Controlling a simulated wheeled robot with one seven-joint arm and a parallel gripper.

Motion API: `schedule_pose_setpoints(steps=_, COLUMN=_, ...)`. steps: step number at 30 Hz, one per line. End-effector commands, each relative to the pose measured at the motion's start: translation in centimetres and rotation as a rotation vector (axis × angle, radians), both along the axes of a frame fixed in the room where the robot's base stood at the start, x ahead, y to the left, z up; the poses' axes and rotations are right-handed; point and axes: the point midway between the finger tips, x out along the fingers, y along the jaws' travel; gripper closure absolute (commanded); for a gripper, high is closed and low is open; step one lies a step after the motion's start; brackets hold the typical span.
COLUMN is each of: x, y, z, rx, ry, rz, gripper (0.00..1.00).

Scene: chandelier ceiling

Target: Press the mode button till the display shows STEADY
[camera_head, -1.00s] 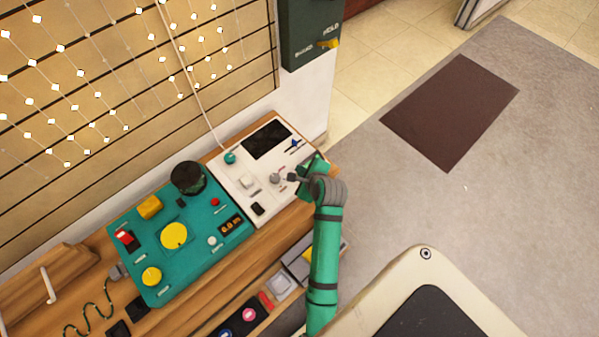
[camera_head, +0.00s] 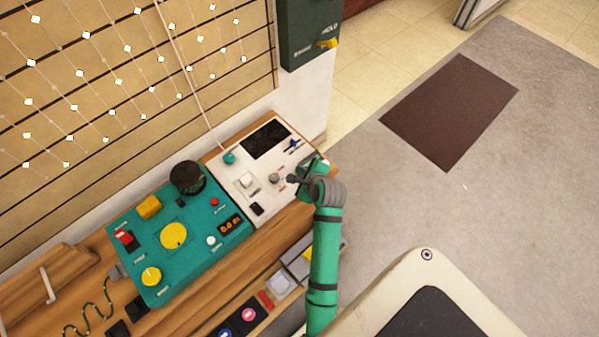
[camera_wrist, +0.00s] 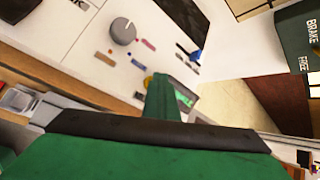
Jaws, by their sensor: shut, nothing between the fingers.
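A teal control panel (camera_head: 190,262) lies on the wooden bench. A small dark display (camera_head: 231,224) with orange characters sits near its right edge; I cannot read them surely. A white round button (camera_head: 211,240) sits beside the display and a red button (camera_head: 214,202) above it. Their labels are too small to read, so I cannot tell which is the mode button. My gripper (camera_head: 292,179) is shut and empty over the right part of the white panel (camera_head: 233,186), apart from the teal panel. The wrist view shows its green fingers (camera_wrist: 162,96) near the white panel's edge.
The white panel carries a black screen (camera_head: 266,140), a grey knob (camera_head: 274,178) and a blue lever (camera_head: 294,145). A black-topped post (camera_head: 187,177) and a yellow dial (camera_head: 173,236) rise from the teal panel. String lights (camera_head: 100,80) hang on the slatted wall behind.

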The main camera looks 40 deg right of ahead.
Motion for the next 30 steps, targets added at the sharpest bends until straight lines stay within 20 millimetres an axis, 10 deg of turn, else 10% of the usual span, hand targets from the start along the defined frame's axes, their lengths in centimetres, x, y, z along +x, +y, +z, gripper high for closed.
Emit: schedule_pose_setpoints(steps=30, x=-0.4, y=-0.4, z=1.8, rx=0.002, ry=0.001, rz=-0.007, gripper=1.00)
